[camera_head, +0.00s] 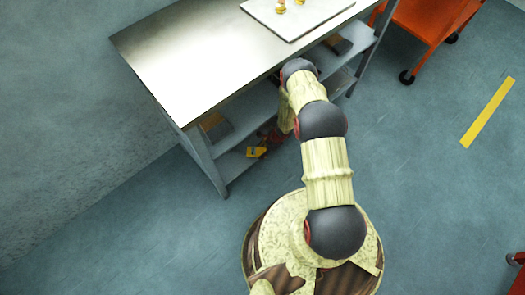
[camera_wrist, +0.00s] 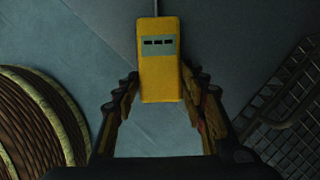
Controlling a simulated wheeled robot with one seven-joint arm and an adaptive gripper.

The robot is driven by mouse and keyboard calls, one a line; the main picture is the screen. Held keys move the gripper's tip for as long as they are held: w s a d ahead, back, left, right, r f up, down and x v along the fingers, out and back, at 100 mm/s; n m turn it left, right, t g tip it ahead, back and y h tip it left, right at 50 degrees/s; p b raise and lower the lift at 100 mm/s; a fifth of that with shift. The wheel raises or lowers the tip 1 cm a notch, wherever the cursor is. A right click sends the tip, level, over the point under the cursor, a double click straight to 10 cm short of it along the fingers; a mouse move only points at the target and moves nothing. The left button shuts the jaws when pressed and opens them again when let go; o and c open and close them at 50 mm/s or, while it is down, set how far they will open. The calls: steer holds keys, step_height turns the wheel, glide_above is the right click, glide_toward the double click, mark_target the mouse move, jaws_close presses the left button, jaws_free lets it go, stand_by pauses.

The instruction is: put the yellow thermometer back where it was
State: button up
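The yellow thermometer (camera_wrist: 160,78) has a grey display with dark marks and a thin probe pointing away at the top of the wrist view. My gripper (camera_wrist: 160,82) has one finger on each side of its body, with the tips closed against it. In the head view the thermometer (camera_head: 256,152) shows as a small yellow piece beside my gripper (camera_head: 262,146), low by the front of the metal table's shelves. My arm hides part of the gripper there.
The metal table (camera_head: 190,75) has shelves below, with a dark-and-brown object (camera_head: 214,125) on one. A white board (camera_head: 325,12) with small yellow items lies on top. A wire mesh thing (camera_wrist: 292,115) is at right in the wrist view.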

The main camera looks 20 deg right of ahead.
steer(key=o, duration=0.4)
steer(key=shift+p+v, duration=1.65)
steer(key=shift+v, duration=2.25)
steer(key=shift+a, duration=0.1)
